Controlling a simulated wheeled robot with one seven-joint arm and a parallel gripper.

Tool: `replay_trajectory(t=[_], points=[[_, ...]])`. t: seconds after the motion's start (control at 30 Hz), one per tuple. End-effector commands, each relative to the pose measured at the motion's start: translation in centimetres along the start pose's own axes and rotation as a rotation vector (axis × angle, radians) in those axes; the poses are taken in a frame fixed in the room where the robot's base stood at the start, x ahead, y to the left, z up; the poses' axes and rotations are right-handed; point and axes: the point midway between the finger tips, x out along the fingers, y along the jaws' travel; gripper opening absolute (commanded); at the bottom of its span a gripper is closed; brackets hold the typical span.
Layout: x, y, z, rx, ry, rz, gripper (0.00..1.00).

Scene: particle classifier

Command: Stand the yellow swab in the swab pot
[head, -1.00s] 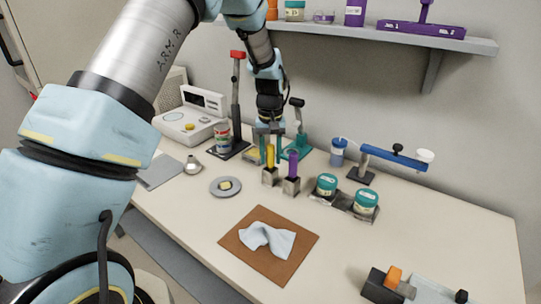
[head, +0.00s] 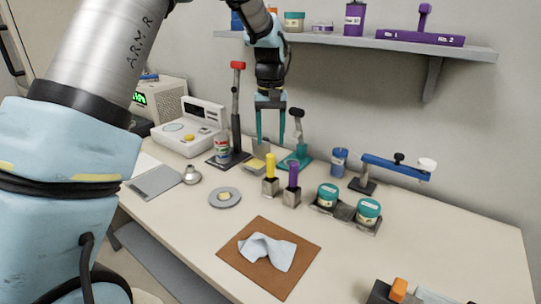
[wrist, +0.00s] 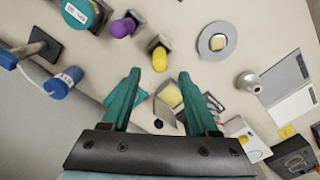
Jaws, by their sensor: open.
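The yellow swab (head: 270,166) stands upright in a square metal pot (head: 269,188) on the table. Its yellow top also shows in the wrist view (wrist: 159,60). A purple-topped piece (head: 293,173) stands upright in a like pot (head: 291,198) just to its right, and shows in the wrist view (wrist: 122,28). I cannot tell from markings which pot is the swab pot. My gripper (head: 271,142) points down, open and empty, above and behind the yellow swab. In the wrist view its green fingers (wrist: 160,85) are wide apart, with the yellow top just beyond them, untouched.
A red-topped stand (head: 237,100) and a teal stand (head: 297,140) rise near my gripper. Teal-lidded jars (head: 328,194) sit to the right, below a blue-armed stand (head: 390,163). A cloth (head: 267,250) lies on a brown mat (head: 298,281) in front. A shelf (head: 400,40) hangs above.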

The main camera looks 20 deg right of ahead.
Motion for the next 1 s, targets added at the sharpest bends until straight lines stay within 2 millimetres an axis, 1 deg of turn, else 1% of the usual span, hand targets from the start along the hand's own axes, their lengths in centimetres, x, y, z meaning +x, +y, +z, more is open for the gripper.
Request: replay_trajectory(t=[0.03,0.1,0.2,0.4,0.47,0.53,0.57,0.67,0.7,0.77,0.8,0.87,0.9,1.0], points=[[-0.7,0.0,-0.1,0.0,0.003,0.001,0.61],[-1.4,0.0,-0.1,0.0,0.001,0.0,0.61],[-2.1,0.0,0.0,0.0,0.001,0.0,0.61],[-2.5,-0.1,0.0,-0.001,0.0,0.0,0.61],[-2.4,-0.9,0.1,-0.009,0.001,0.0,0.61],[-2.4,-3.1,0.5,-0.029,0.006,0.003,0.61],[-2.4,-4.6,0.8,-0.042,0.01,0.005,0.61],[-2.0,-10.9,3.1,-0.097,0.029,0.011,0.61],[-1.8,-13.8,4.5,-0.122,0.041,0.013,0.61],[-1.3,-17.8,7.2,-0.16,0.058,0.013,0.61],[-1.0,-20.2,9.2,-0.183,0.071,0.012,0.61],[-0.4,-23.1,12.3,-0.216,0.088,0.009,0.61],[-0.1,-24.7,14.3,-0.234,0.098,0.005,0.61],[0.8,-27.4,18.9,-0.274,0.119,-0.005,0.61]])
